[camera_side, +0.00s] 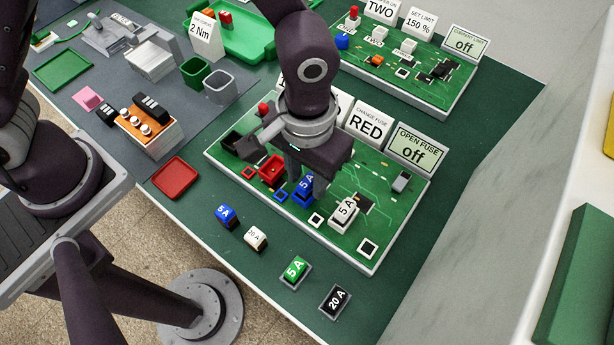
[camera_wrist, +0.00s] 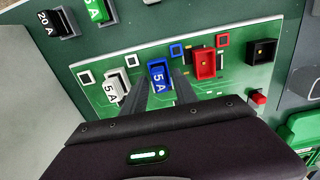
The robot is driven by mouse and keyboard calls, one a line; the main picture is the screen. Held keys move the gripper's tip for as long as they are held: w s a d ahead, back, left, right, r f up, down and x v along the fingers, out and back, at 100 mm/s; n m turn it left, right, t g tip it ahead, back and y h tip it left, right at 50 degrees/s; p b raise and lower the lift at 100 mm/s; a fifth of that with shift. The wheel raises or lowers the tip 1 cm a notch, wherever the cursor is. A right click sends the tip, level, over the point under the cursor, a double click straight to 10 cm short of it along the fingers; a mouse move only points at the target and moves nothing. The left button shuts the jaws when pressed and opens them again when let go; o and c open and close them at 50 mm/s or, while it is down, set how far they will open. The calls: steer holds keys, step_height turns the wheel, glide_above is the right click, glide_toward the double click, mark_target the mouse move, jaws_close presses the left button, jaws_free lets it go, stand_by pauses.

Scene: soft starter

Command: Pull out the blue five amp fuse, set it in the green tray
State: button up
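A flat green tray (camera_side: 62,69) lies at the far left of the table and looks empty. A second blue 5 A fuse (camera_side: 226,215) lies loose in front of the board.
Loose white (camera_side: 256,238), green (camera_side: 295,271) and black (camera_side: 335,301) fuses lie along the front. A red tray (camera_side: 176,178) and an orange-topped block (camera_side: 148,130) are to the left. Labelled signs (camera_side: 369,125) stand behind the board. A second board (camera_side: 400,65) is behind.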

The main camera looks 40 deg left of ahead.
mark_target(307, 181)
jaws_close()
steer(key=shift+r, duration=0.1)
stand_by(0.3)
steer(key=shift+r, duration=1.65)
